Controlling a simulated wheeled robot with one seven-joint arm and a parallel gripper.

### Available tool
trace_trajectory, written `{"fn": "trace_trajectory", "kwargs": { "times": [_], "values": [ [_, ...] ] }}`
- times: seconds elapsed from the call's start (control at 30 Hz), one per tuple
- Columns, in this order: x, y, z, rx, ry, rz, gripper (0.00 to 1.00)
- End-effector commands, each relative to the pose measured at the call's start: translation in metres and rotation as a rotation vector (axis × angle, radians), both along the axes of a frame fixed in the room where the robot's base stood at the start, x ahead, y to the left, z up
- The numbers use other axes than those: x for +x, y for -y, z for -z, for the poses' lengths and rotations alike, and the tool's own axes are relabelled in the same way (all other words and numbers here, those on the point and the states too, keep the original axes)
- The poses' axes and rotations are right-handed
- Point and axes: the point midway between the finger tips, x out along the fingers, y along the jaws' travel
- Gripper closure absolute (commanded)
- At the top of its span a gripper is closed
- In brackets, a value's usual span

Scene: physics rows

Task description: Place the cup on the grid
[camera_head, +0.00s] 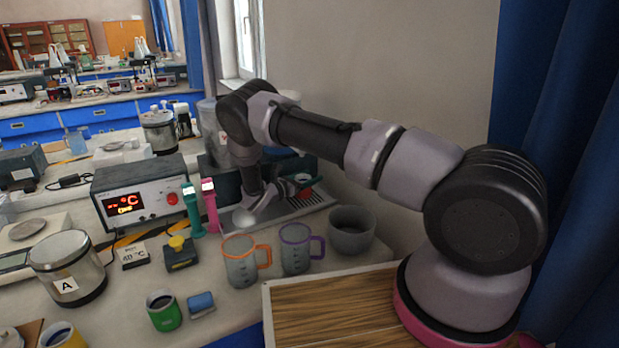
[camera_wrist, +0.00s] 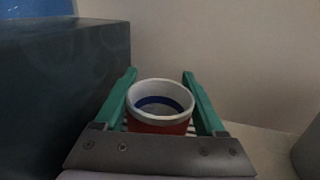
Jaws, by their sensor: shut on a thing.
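A red cup with a white rim (camera_wrist: 160,120) stands between the fingers of my gripper (camera_wrist: 160,100) in the wrist view; a blue ring shows inside it. My gripper is shut on the cup, with one green finger on each side. In the head view my gripper (camera_head: 292,187) is over the back of the grey ribbed grid (camera_head: 284,213), and the cup (camera_head: 303,179) is partly hidden by it. Pale slats show beside the cup in the wrist view. I cannot tell whether the cup's base touches the grid.
A dark block (camera_wrist: 60,85) stands close on the left in the wrist view. Orange-handled (camera_head: 240,265) and purple-handled (camera_head: 295,252) mugs and a grey bowl (camera_head: 351,232) stand in front of the grid. A heater box (camera_head: 140,197) is left; a wall is behind.

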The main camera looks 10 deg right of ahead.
Motion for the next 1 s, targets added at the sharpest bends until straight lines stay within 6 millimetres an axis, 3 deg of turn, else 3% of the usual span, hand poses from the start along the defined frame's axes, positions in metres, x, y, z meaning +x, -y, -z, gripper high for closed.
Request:
{"fn": "trace_trajectory", "kwargs": {
  "times": [0.3,0.33,0.4,0.63,0.77,1.0],
  "values": [
    [-0.003,0.001,0.013,-0.003,-0.009,0.000,0.91],
    [-0.003,0.001,0.014,-0.003,-0.010,0.000,0.20],
    [-0.003,0.001,0.014,-0.003,-0.010,0.000,0.00],
    [-0.004,0.000,0.014,-0.001,-0.012,0.000,0.00],
    [-0.004,0.000,0.004,0.000,-0.012,0.001,0.00],
    [-0.024,-0.037,0.001,-0.002,-0.009,-0.005,0.00]
  ]
}}
